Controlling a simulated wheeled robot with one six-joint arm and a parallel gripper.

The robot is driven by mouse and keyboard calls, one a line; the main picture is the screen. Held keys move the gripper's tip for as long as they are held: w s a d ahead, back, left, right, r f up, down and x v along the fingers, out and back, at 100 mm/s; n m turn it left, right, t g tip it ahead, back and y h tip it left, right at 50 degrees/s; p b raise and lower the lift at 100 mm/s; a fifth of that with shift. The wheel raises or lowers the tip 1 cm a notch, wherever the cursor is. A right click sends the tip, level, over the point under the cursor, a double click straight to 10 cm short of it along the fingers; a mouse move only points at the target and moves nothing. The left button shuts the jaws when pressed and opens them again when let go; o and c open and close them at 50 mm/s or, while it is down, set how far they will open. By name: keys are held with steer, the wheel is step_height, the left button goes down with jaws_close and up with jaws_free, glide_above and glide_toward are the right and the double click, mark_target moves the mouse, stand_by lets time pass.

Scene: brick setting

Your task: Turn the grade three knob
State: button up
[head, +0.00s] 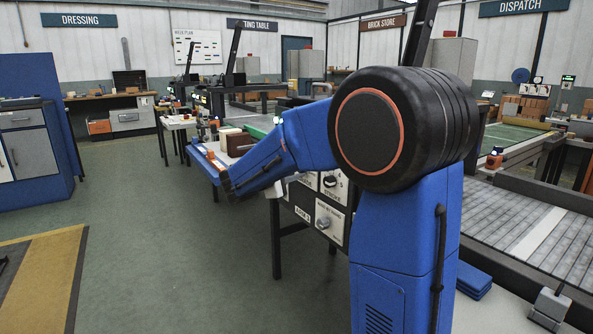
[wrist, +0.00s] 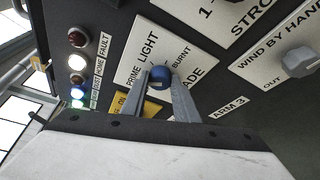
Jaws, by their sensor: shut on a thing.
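A blue round knob (wrist: 159,77) stands on a white plate (wrist: 190,52) in the wrist view. The plate is lettered PRIME, LIGHT and BURNT, with a partly covered word ending in ADE. My gripper (wrist: 161,86) has its two grey fingers on either side of the knob and is shut on it. The fingers cover part of the plate, and I cannot tell exactly where the knob points. In the head view my arm hides the gripper and this knob.
A grey knob (wrist: 298,62) sits on the WIND BY HAND plate to the right. A STROKE plate (wrist: 239,14) lies above. A row of lamps (wrist: 77,62), one lit white, is on the left. In the head view, the panel (head: 329,222) stands beside my arm; open floor (head: 170,240) lies left.

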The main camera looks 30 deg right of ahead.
steer(key=o, duration=1.1)
steer(key=shift+c, duration=0.2)
steer(key=shift+a, duration=0.1)
steer(key=v, duration=1.7)
steer(key=shift+s, duration=0.15)
steer(key=shift+a+f, duration=0.1)
steer(key=s+d+f+m+g+y, duration=0.25)
steer(key=s+f, duration=0.25)
steer(key=s, duration=0.4)
steer(key=s+d+f+m+g+y, duration=0.1)
steer(key=s+d+f+y, duration=0.3)
steer(key=s, duration=0.4)
steer(key=s+a+f+m+t+y, duration=0.1)
steer(key=s+a+f+m+y, duration=0.1)
steer(key=s+a+f+y, duration=0.2)
steer(key=s+a+f+m+t+y, duration=0.1)
steer(key=s+a+f+m+y, duration=0.2)
steer(key=s, duration=0.8)
steer(key=shift+a+f+y, duration=0.75)
steer(key=shift+a+f, duration=0.2)
steer(key=shift+a, duration=0.1)
